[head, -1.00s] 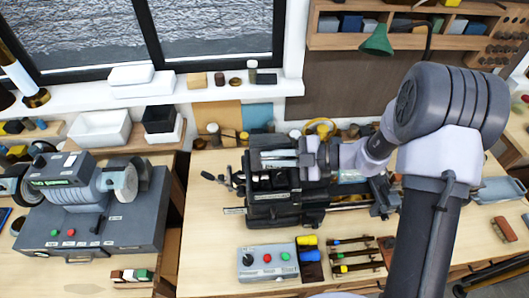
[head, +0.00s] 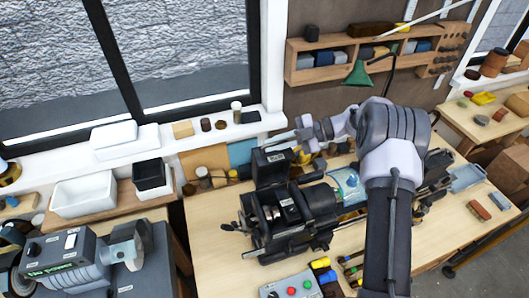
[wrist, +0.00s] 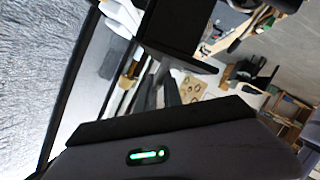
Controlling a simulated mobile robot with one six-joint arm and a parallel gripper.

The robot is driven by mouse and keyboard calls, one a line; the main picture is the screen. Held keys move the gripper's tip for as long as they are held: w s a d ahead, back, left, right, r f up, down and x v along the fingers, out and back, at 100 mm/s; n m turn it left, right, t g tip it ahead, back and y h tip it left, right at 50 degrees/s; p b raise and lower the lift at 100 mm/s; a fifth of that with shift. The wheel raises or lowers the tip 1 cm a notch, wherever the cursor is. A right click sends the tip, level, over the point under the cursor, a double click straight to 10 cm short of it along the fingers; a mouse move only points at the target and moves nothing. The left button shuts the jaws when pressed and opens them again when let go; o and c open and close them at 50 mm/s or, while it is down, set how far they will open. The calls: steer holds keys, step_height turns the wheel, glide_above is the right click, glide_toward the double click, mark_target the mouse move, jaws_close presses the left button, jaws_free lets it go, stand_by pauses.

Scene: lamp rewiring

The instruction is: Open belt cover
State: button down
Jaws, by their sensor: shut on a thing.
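The black belt cover (head: 272,166) stands raised at the left end of the small lathe (head: 305,225) in the head view. Below it, the headstock top shows dark and silver parts (head: 288,208). My gripper (head: 283,138) is at the upper edge of the cover, reaching in from the right, and is shut on it. In the wrist view, a dark panel that looks like the cover (wrist: 175,28) lies just beyond my fingers (wrist: 165,92). The exact contact is dark and hard to see.
A grey bench grinder (head: 85,260) stands at the left. A control box (head: 290,288) with coloured buttons is in front of the lathe. Small jars (head: 205,177) and the window sill are behind it. A wall shelf (head: 375,50) with a green lamp shade (head: 359,74) is above.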

steer(key=shift+w+a+f+m+g, duration=0.15)
steer(key=shift+w+m, duration=0.1)
steer(key=shift+w, duration=0.3)
steer(key=shift+w+a+f+m+g, duration=0.15)
steer(key=shift+w+m, duration=0.1)
steer(key=shift+w, duration=0.25)
steer(key=shift+r, duration=0.1)
steer(key=c, duration=1.5)
jaws_free()
steer(key=shift+a, duration=0.1)
steer(key=b+v, duration=0.1)
steer(key=v, duration=0.3)
steer(key=b+v, duration=0.1)
steer(key=v, duration=0.3)
steer(key=b+v, duration=0.1)
steer(key=v, duration=0.3)
steer(key=shift+r, duration=0.35)
